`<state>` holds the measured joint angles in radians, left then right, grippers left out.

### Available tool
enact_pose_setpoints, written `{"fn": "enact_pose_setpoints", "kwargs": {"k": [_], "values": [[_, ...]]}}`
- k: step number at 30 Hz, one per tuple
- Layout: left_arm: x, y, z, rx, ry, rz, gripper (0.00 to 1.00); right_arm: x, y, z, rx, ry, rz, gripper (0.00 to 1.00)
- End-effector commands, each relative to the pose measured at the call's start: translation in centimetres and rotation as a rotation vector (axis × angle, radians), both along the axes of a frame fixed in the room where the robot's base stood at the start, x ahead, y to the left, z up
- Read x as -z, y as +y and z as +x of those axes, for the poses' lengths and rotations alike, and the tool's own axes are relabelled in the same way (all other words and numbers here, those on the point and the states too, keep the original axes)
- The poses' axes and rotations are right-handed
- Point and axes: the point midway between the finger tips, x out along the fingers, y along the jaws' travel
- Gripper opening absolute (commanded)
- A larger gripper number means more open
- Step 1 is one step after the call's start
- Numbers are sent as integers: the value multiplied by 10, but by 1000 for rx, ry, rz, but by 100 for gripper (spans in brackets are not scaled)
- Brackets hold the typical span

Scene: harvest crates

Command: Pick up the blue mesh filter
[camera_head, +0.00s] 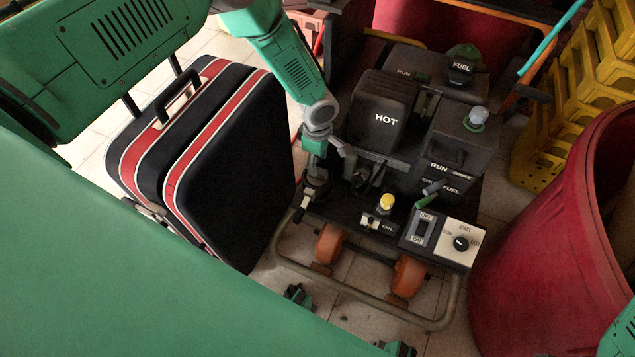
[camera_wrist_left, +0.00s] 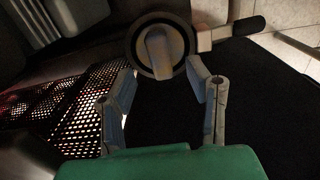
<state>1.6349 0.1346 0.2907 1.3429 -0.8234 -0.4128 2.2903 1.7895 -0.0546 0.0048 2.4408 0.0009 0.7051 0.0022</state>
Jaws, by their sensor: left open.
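My left gripper (camera_head: 318,165) reaches down between the dark suitcase and the black engine unit. In the left wrist view its two fingers (camera_wrist_left: 160,75) are spread apart and open. A round dark-rimmed part (camera_wrist_left: 160,18) with a pale knob in its middle sits just beyond and between the fingertips. I cannot tell whether they touch it. A perforated dark mesh panel (camera_wrist_left: 92,118) shows at the left of the wrist view. I make out no clearly blue mesh filter in either view. My right gripper is not clearly seen.
The black engine unit (camera_head: 382,118) stands on a tube frame (camera_head: 345,290) with orange wheels. A dark suitcase with red bands (camera_head: 235,165) stands close on the left. A red barrel (camera_head: 545,230) and yellow crates (camera_head: 590,75) stand at right. Tiled floor shows in front.

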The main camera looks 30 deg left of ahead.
Motion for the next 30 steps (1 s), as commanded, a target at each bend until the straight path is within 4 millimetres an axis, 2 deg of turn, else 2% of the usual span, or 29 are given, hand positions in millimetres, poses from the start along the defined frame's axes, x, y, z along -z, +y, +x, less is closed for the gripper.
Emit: {"fn": "enact_pose_setpoints", "kwargs": {"k": [3,7,10,17,21,30], "values": [[24,1,0,-2,3,-2,45,15,0,0,0,0,0,69],[42,1,0,-2,2,-1,45,23,0,0,0,1,0,69],[47,1,1,-2,1,-1,45,25,0,0,0,0,0,69],[47,1,1,-2,0,0,45,24,0,0,0,0,0,69],[47,1,1,-1,0,0,0,24,0,0,0,0,0,69],[46,1,1,-1,0,0,0,24,0,0,0,0,0,69]]}}
